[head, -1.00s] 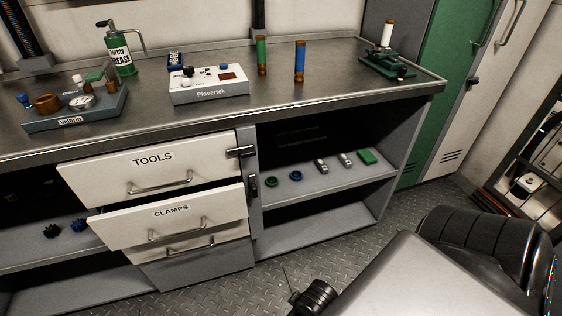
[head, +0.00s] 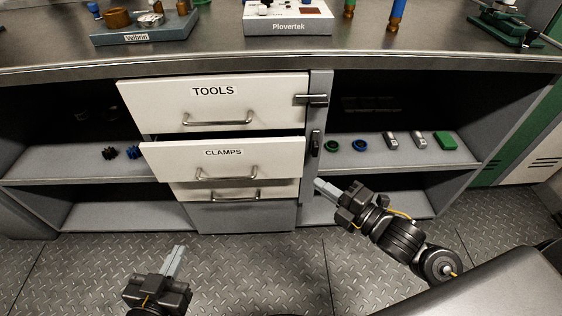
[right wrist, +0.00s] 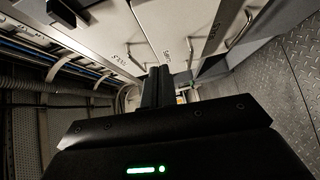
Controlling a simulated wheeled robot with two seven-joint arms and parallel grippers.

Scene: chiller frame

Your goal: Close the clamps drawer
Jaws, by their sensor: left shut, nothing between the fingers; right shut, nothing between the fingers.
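The clamps drawer (head: 222,158) is the white drawer labelled CLAMPS, below the tools drawer (head: 213,105) in the head view. It stands pulled out past the drawers around it, with a bar handle (head: 226,177) on its front. My right gripper (head: 318,184) is shut and empty, just to the right of the clamps drawer's lower right corner and apart from its front. In the right wrist view the shut fingers (right wrist: 157,85) point towards the drawer fronts. My left gripper (head: 176,250) is shut and empty, low over the floor in front of the drawers.
A lower drawer (head: 235,190) sits beneath the clamps drawer. A latch (head: 311,99) sticks out at the cabinet post on the right. The patterned floor (head: 255,270) between my grippers is clear.

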